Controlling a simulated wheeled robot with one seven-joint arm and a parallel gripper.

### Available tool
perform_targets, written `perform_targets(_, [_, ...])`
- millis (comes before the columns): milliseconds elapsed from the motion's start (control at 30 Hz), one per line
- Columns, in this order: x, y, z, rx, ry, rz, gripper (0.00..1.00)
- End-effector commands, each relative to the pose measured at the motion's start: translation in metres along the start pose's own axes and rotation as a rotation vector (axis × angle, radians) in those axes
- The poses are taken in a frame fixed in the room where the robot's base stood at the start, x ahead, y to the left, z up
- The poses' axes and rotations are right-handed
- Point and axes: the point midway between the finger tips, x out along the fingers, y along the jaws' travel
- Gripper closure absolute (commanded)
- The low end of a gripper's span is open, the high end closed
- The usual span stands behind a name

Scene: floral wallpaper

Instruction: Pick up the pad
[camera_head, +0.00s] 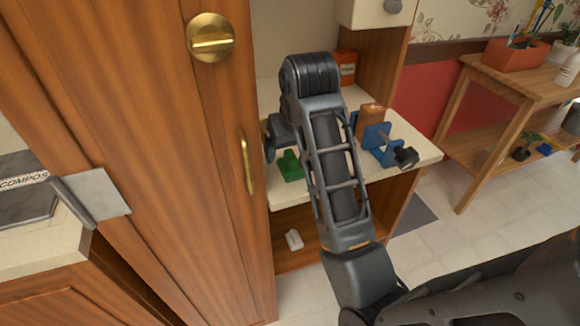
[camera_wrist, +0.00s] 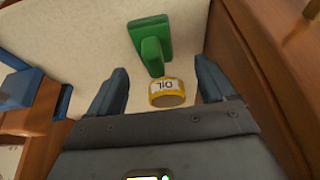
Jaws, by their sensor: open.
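A green piece with a flat block and a narrower raised part (camera_wrist: 150,42), the likeliest pad, lies on the pale shelf top. It also shows left of my arm in the head view (camera_head: 289,166). In the wrist view my gripper (camera_wrist: 161,66) is open, with its two blue-grey fingers apart. The green piece is ahead of the fingers, a little left of the middle of the gap. A yellow can labelled OIL (camera_wrist: 166,93) is in the gap between the fingers, and nothing is gripped. In the head view my arm hides most of the gripper and the can.
A blue clamp-like tool (camera_head: 380,142) and a brown block (camera_head: 370,119) stand right of my arm. An orange box (camera_head: 345,66) is at the back. A tall wooden cabinet door (camera_head: 190,190) is close on the left. A small white object (camera_head: 294,240) lies on the lower shelf.

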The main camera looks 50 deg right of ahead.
Motion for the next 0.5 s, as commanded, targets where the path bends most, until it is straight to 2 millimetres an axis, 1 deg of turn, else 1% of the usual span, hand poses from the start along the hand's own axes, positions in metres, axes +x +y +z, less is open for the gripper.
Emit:
perform_targets(200, [0.029,0.006,0.0,-0.002,-0.004,0.001,0.17])
perform_targets(300, [0.042,0.006,0.0,-0.002,-0.002,0.001,0.17])
perform_targets(400, [0.048,0.006,0.0,-0.001,-0.001,0.0,0.17])
perform_targets(500, [0.049,0.006,-0.001,-0.001,0.0,0.0,0.17])
